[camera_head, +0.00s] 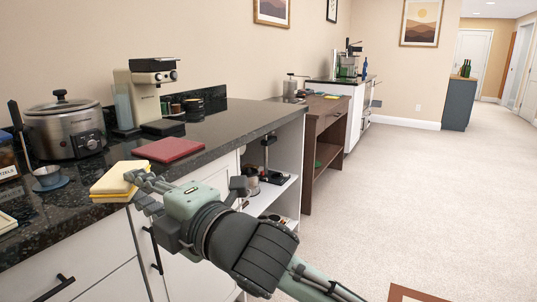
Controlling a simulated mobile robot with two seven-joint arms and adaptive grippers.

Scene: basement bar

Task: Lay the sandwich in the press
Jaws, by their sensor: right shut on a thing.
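A pale cream and yellow layered slab, which looks like the sandwich (112,181), is at the front edge of the dark counter. My right gripper (139,181) reaches in from the lower right, and its fingers are shut on the slab's right side. I cannot tell whether the slab rests on the counter or is held just above it. I cannot make out a sandwich press for certain. My left gripper is not in view.
A dark red flat board or book (169,150) lies behind the slab on the counter (225,125). A slow cooker (70,130) and a small metal cup (49,176) stand left. A coffee machine (150,95) stands behind.

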